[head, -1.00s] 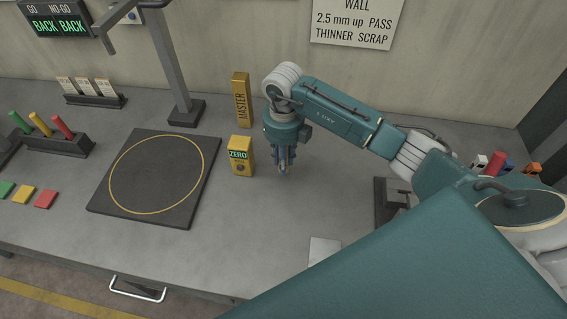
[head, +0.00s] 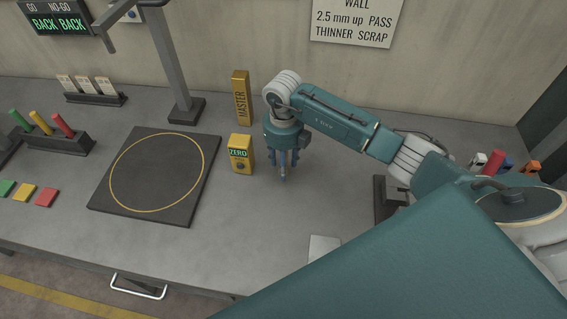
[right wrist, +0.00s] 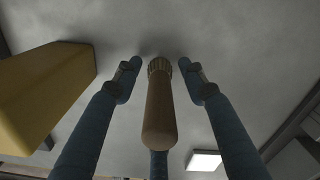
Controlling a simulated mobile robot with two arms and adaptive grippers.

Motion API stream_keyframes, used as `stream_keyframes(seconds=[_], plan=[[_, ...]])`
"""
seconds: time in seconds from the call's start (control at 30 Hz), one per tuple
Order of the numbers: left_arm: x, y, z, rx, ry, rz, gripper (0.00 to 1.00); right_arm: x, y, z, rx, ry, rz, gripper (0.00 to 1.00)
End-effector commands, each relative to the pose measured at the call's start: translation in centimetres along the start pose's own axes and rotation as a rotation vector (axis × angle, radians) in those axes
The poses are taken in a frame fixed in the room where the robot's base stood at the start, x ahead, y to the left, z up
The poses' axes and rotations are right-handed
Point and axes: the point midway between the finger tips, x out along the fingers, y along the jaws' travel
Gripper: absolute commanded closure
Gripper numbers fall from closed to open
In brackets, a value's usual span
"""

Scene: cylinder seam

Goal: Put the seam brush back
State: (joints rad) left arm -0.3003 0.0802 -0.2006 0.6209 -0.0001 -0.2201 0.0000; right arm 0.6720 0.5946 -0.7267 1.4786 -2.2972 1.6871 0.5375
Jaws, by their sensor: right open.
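The seam brush shows in the right wrist view as a brown handle (right wrist: 158,115) with a ribbed collar at its far end. It stands between the fingers of my right gripper (right wrist: 158,80), with a visible gap to the left and right fingers. The bristles are hidden. In the head view my right gripper (head: 283,168) points down over the bench, just right of the yellow ZERO block, with its fingers spread. The thin brush shows only faintly between them. I cannot tell whether its lower end touches the bench. My left gripper is not in view.
The yellow ZERO block (head: 241,155) stands close left of my right gripper, with the MASTER block (head: 242,98) behind. A dark plate with a yellow ring (head: 104,205) lies left. A dark stand (head: 381,205) and a pale square (head: 324,248) are to the right. Bench between is clear.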

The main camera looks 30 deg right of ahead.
Motion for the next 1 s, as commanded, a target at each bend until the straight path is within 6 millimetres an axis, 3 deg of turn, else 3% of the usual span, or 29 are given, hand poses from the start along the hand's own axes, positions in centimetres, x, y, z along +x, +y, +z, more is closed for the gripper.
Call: stream_keyframes(seconds=[0.17,0.6,0.8,1.0], plan=[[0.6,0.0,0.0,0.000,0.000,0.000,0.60,-2.0,0.0,0.2,-0.002,-0.006,0.001,0.58],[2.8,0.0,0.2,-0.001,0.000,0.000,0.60,-10.7,0.0,0.1,-0.001,-0.004,0.000,0.58],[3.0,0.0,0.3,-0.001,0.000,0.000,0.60,-12.1,0.0,0.0,0.000,-0.001,0.000,0.58],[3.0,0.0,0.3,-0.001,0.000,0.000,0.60,-12.2,0.0,0.0,0.000,0.000,0.000,0.58]])
